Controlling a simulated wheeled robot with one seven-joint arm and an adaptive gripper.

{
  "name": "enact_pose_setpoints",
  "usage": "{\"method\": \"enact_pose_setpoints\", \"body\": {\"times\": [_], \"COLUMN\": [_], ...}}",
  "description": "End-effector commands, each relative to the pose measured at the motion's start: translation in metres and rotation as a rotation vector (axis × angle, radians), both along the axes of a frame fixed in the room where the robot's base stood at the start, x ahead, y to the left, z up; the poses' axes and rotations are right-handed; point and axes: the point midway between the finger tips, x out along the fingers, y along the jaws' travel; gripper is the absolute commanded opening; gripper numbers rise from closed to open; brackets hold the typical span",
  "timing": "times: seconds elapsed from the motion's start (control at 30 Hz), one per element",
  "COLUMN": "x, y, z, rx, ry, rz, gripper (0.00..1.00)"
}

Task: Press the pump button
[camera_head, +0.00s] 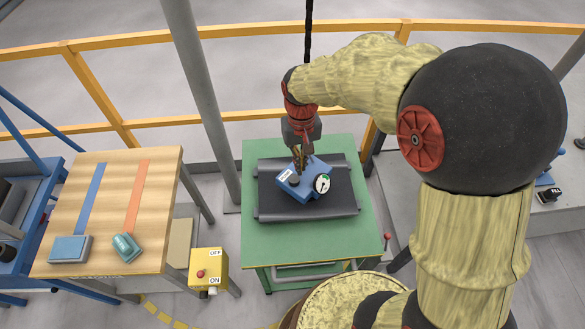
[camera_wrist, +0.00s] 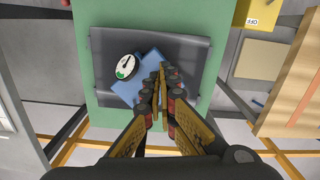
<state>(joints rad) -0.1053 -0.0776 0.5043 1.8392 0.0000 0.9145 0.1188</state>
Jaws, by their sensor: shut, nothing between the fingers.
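A blue pump unit (camera_head: 311,189) with a round white-and-green gauge (camera_head: 322,183) lies turned at an angle on a dark tray (camera_head: 345,195). A dark round button (camera_head: 293,180) shows on its left part beside a white label. My gripper (camera_head: 299,165) points down at the pump's far edge, its fingers together and empty. In the wrist view the shut fingertips (camera_wrist: 163,78) overlap the right part of the blue body (camera_wrist: 128,91), and the gauge (camera_wrist: 125,67) is to their left. The button is hidden there. I cannot tell whether the fingers touch the pump.
The tray sits on a green table (camera_head: 270,240). To the left are a wooden table (camera_head: 60,220) with two small blocks and a yellow ON/OFF box (camera_head: 208,272). A yellow railing (camera_head: 150,122) and a grey post (camera_head: 200,80) stand behind.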

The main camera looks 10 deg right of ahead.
Motion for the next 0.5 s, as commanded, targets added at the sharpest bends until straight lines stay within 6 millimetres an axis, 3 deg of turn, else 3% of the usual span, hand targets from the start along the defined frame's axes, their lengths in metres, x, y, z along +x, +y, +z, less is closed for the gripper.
{"method": "enact_pose_setpoints", "body": {"times": [0.13, 0.3, 0.5], "x": [0.036, 0.066, 0.064], "y": [0.006, 0.009, 0.009], "z": [-0.016, -0.001, -0.002], "rx": [-0.003, 0.002, 0.001], "ry": [0.009, -0.044, -0.039], "rz": [-0.047, -0.101, -0.134], "gripper": [0.0, 0.0, 0.0]}}
